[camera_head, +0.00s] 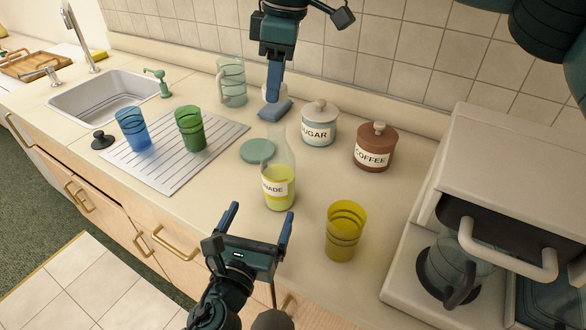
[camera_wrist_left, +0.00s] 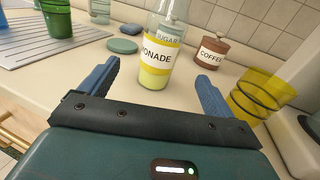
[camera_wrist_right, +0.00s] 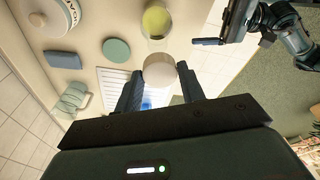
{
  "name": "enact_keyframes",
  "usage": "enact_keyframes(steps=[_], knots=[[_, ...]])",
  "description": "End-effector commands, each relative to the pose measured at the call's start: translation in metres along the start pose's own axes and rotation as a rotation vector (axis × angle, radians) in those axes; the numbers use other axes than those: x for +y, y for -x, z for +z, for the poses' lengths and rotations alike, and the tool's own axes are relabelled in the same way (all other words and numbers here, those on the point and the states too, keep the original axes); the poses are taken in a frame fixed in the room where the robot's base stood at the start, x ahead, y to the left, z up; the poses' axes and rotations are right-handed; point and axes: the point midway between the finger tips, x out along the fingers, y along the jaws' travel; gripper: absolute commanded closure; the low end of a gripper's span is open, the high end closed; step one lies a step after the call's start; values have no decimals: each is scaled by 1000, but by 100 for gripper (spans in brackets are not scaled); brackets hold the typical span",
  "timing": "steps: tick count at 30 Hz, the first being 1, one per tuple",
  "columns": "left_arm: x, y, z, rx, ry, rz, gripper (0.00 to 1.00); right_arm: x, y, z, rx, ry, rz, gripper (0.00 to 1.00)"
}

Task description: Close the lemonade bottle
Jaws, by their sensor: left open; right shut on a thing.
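The lemonade bottle (camera_head: 279,185) stands upright on the counter, clear with yellow lemonade in its lower part and a white label. It also shows in the left wrist view (camera_wrist_left: 156,67) and from above in the right wrist view (camera_wrist_right: 157,22). No lid is visible on its neck. My right gripper (camera_head: 272,97) is above the counter behind the bottle, shut on a round pale lid (camera_wrist_right: 159,70), apart from the bottle. My left gripper (camera_head: 261,212) is open and empty, low in front of the bottle, its fingers pointing toward it without touching.
A yellow glass (camera_head: 343,236) stands right of the bottle, near my left gripper. A green coaster (camera_head: 257,150), blue sponge (camera_head: 276,109), sugar jar (camera_head: 319,127) and coffee jar (camera_head: 374,150) lie behind. Blue and green glasses stand on the drying mat (camera_head: 170,170); a coffee machine (camera_head: 500,190) is right.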

Motion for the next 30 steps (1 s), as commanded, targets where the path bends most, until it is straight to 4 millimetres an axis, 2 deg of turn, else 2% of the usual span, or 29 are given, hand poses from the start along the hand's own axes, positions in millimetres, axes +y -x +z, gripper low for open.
enact_keyframes(steps=[12, 17, 20, 30], knots=[[-2, 1, 2, -5, -26, -3, 11, 0, 3, -2, 0, -51, 8, 82], [-2, -6, 2, -7, -26, -2, 11, 1, 3, -2, 0, -50, 8, 82], [-2, -18, 2, -7, -26, -2, 11, 1, 3, -2, 0, -50, 7, 82], [-2, -83, 3, -7, -25, -2, 11, 0, 3, -2, -1, -49, 7, 82]])
